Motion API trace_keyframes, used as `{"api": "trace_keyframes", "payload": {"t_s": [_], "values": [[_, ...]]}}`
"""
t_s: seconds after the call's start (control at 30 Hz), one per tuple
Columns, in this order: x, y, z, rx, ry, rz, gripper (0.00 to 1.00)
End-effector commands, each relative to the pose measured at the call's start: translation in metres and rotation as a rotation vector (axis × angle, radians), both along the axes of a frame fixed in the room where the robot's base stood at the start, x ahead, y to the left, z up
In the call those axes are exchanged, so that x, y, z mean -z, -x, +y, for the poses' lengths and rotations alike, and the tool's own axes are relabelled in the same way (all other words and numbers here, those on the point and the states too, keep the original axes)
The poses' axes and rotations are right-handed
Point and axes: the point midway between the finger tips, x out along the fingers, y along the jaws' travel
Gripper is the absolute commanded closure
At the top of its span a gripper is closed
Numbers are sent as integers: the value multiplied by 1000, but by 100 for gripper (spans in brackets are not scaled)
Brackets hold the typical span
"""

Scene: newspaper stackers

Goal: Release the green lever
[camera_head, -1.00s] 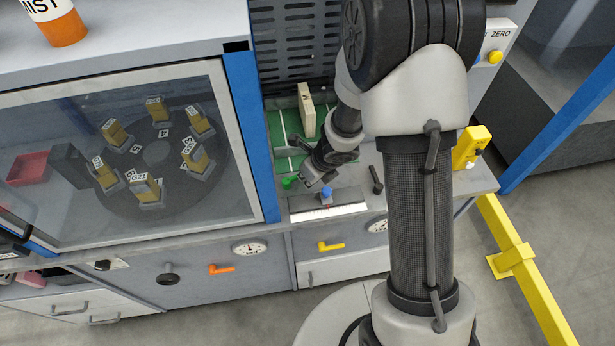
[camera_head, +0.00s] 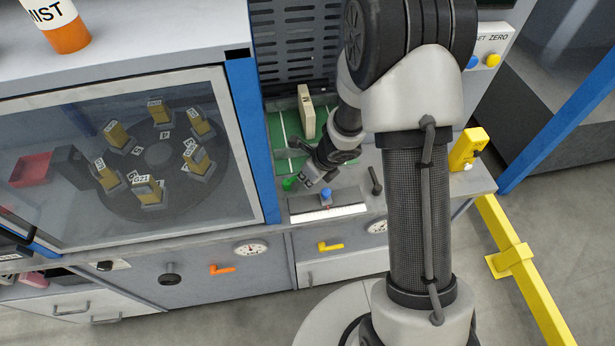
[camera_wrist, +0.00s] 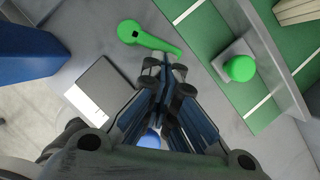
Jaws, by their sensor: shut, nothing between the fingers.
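The green lever (camera_wrist: 148,38) lies on the grey worktop in the wrist view, with a round hub at its left end and an arm sloping down to the right. My gripper (camera_wrist: 166,66) is shut and empty, its fingertips just below the tip end of the lever's arm. I cannot tell whether they touch it. In the head view the green lever (camera_head: 288,184) shows small at the front of the worktop, just left of my gripper (camera_head: 308,184). My arm hides part of the area behind.
A blue post (camera_head: 250,135) stands left. A black knob stick (camera_head: 375,180) stands right.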

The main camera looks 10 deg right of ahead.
Motion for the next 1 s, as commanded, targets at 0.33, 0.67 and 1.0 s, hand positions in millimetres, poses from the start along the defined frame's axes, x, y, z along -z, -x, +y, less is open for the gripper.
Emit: {"api": "trace_keyframes", "payload": {"t_s": [0.33,0.67,1.0], "values": [[0,-2,0,-29,0,0,100],[0,-3,0,-61,-1,2,100],[0,-6,-1,-98,1,1,100]]}}
